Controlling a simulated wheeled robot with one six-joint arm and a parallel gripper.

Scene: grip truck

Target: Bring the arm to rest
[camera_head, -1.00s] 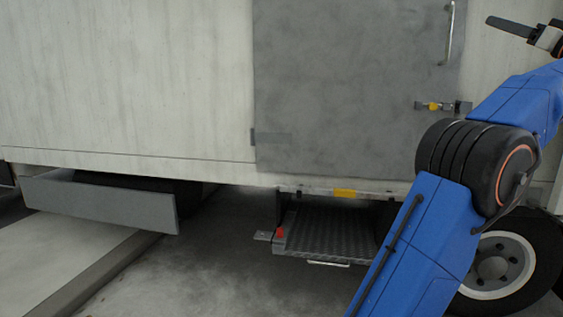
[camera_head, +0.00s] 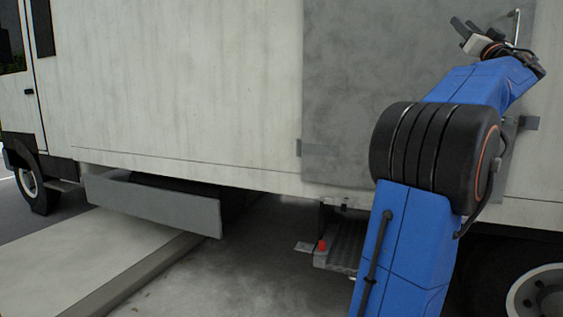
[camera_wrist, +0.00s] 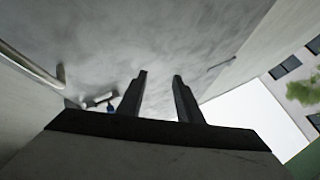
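My gripper (camera_wrist: 160,92) shows two dark fingers standing apart with nothing between them in the wrist view. In the head view my gripper (camera_head: 463,27) is at the upper right, in front of the truck's side near the grey door (camera_head: 345,90). My blue arm is bent at a large black joint and hides part of the door. A metal handle bar (camera_head: 516,27) shows just right of the gripper; I cannot tell whether they touch. The bar also shows at the left of the wrist view (camera_wrist: 32,65).
The pale truck side (camera_head: 190,90) fills the background. A grey side panel (camera_head: 155,205) hangs low at the left. A metal step (camera_head: 347,245) is under the door, partly behind my arm. A wheel (camera_head: 540,298) is at lower right. A kerb (camera_head: 140,272) runs along the ground.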

